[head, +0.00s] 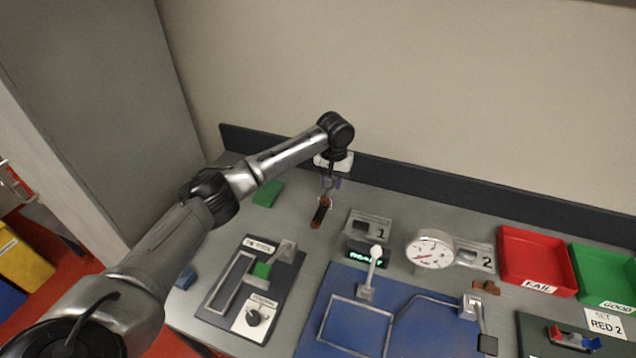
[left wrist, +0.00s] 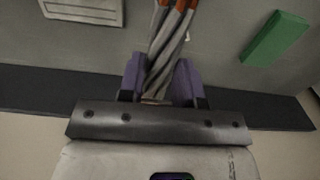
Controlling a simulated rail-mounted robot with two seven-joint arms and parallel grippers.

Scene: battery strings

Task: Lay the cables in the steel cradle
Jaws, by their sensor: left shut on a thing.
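My left gripper (head: 329,186) is shut on a bundle of cables (head: 320,214) above the rear of the grey bench. In the left wrist view, the twisted grey cables (left wrist: 170,45) with orange parts run out from between the purple fingers (left wrist: 158,85). Their far ends are cut off by the frame edge there. In the head view the bundle looks dark and orange-brown and hangs below the fingers. I cannot tell for sure which fixture is the steel cradle; small metal brackets stand on the black board (head: 217,303) and at the blue mat (head: 400,290). My right gripper is not in view.
A green block (head: 268,193) lies left of the gripper. The unit marked 1 (head: 368,232), with a lit display, stands to its right. Beyond are a round gauge (head: 430,250), a red FAIL tray (head: 537,262) and a green GOOD tray (head: 605,275). A dark ledge (head: 420,187) runs along the wall.

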